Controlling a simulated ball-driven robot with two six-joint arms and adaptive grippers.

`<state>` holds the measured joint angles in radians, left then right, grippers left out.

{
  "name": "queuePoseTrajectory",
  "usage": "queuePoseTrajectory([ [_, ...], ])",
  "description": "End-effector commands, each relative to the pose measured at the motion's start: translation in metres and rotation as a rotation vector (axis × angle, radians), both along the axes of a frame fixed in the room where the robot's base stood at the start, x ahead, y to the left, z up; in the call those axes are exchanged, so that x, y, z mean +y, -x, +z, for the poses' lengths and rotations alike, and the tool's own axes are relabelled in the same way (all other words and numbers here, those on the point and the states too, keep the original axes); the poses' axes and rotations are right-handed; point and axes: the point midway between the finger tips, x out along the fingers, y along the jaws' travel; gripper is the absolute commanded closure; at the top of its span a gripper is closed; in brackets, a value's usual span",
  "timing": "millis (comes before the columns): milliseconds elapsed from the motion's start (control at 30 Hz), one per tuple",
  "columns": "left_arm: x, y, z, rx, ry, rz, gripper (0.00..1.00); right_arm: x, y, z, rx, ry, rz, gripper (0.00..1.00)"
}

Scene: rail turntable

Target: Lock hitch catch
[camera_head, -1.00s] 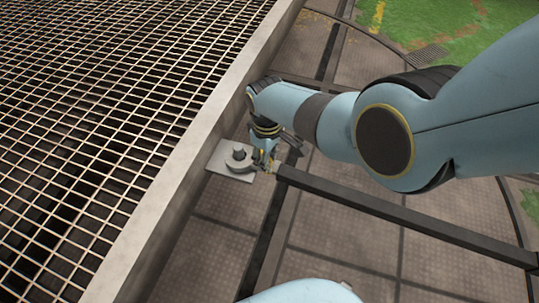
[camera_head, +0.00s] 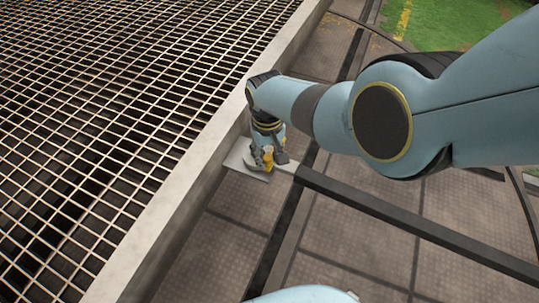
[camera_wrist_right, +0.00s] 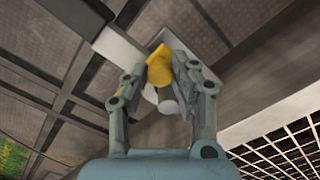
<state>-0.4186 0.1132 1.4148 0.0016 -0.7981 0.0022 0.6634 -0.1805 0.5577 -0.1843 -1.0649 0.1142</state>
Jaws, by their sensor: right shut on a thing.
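A yellow catch handle (camera_head: 268,157) shows at the tip of my right gripper (camera_head: 270,160), close to the metal deck's side. In the right wrist view the handle (camera_wrist_right: 160,72) sits between the two fingers of my right gripper (camera_wrist_right: 161,76), which is shut on it. A pale round pin or knob (camera_wrist_right: 167,107) shows just below it. A light grey hitch plate (camera_head: 234,158) lies under the gripper, and its round hook is mostly hidden. The dark tow bar (camera_head: 400,222) ends in a pale tip beside the gripper. My left gripper is not in view.
A large grating deck (camera_head: 100,90) with a raised pale edge (camera_head: 175,185) fills the left. Dark rails (camera_head: 285,215) cross the brown panelled floor (camera_head: 350,240). Grass (camera_head: 450,25) lies at the top right. The floor at the lower right is clear apart from the bar.

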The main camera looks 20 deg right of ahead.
Motion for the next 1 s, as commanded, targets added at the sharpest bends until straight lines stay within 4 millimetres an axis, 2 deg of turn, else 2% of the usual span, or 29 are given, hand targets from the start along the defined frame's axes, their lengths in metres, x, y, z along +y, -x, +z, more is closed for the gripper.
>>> queuePoseTrajectory([
  [300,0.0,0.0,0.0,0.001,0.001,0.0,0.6,0.003,-0.001,0.0,-0.003,-0.005,-0.003,1.0],
  [333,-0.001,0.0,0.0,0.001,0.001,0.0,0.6,0.003,-0.001,0.0,-0.004,-0.006,-0.003,0.73],
  [500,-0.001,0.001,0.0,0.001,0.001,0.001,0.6,0.002,-0.001,0.0,-0.004,-0.005,-0.003,0.51],
  [833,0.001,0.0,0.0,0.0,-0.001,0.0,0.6,0.001,-0.001,0.002,-0.002,-0.003,-0.002,0.51],
  [1000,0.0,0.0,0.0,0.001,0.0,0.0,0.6,0.002,-0.001,0.013,-0.005,-0.003,-0.003,0.51],
])
